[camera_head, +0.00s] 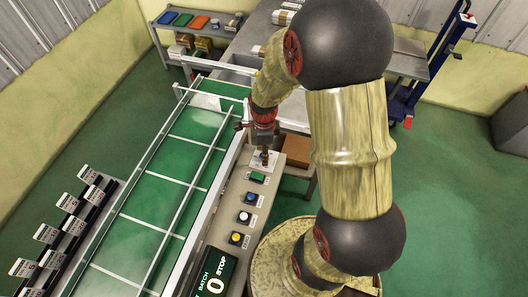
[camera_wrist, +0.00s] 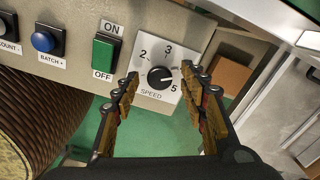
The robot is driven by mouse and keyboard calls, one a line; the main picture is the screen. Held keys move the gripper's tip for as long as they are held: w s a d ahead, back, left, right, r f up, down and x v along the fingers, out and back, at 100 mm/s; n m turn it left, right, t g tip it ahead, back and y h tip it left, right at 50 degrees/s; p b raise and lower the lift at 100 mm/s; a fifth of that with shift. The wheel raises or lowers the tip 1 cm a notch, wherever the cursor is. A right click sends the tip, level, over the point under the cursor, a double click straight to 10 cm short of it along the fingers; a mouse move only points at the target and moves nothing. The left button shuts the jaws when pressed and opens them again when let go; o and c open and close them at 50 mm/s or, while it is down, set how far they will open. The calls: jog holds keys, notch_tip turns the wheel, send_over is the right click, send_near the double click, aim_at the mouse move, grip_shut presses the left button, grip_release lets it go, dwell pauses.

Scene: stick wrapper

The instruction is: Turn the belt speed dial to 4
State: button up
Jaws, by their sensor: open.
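The belt speed dial (camera_wrist: 160,78) is a black round knob on a white plate marked SPEED, with 2, 3 and 5 readable. The place between 3 and 5 is partly hidden by my right finger. A small white mark on the knob points right, roughly toward the 5 side; its exact setting is hard to tell. My gripper (camera_wrist: 160,72) is open, one finger on each side of the knob, with gaps visible in the picture. In the head view my gripper (camera_head: 264,154) is over the dial's white plate (camera_head: 257,164), and the knob is mostly hidden.
Left of the dial are a green ON/OFF switch (camera_wrist: 105,51) and a blue BATCH+ button (camera_wrist: 44,41). A display (camera_head: 215,277) reads BATCH 0 STOP. The green conveyor belt (camera_head: 176,170) with rails runs beside the panel. A brown box (camera_head: 297,150) lies right of the panel.

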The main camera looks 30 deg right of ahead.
notch_tip(320, 180, up, 12)
dwell(0.6)
dwell(0.5)
jog(key=s+a+r+n+t, duration=0.2)
jog(key=s+a+r+n, duration=0.4)
jog(key=n, duration=0.6)
jog(key=s+a+r+n+t+b, duration=0.1)
jog(key=s+a+r+n+t, duration=0.2)
jog(key=r+n, duration=0.6)
jog(key=s+a+n, duration=0.2)
jog(key=s+n, duration=0.1)
jog(key=shift+s+a+r+t, duration=0.15)
jog(key=shift+a+r+t, duration=0.15)
jog(key=shift+a, duration=0.1)
